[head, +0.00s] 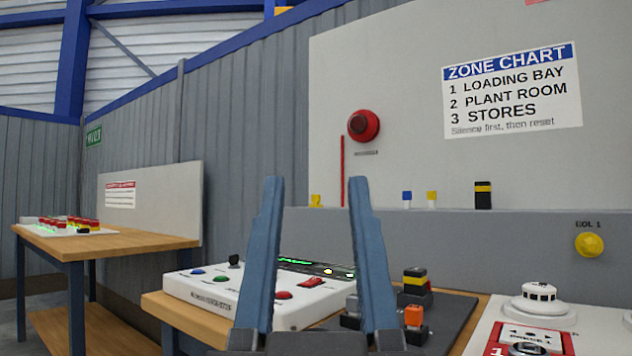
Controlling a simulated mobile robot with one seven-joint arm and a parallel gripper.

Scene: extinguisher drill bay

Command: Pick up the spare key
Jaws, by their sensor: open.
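My gripper (316,183) is open and empty, its two blue fingers pointing up in front of the bench. I cannot tell for certain which thing is the spare key. A dark mat (455,320) to the right of the fingers bears small blocks: a black and yellow one (415,281), an orange one (414,318) and a grey one (353,304), partly hidden by the right finger. Small pieces also stand on the grey ledge: a yellow one (316,201), a blue one (407,197), another yellow one (432,199) and a black one with a yellow band (483,195).
A white control panel (190,287) with coloured buttons lies on the bench behind the left finger. A white round detector (538,301) sits at the right. The wall bears a red bell (364,125), a zone chart (512,90) and a yellow knob (589,244). Another table (130,242) stands left.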

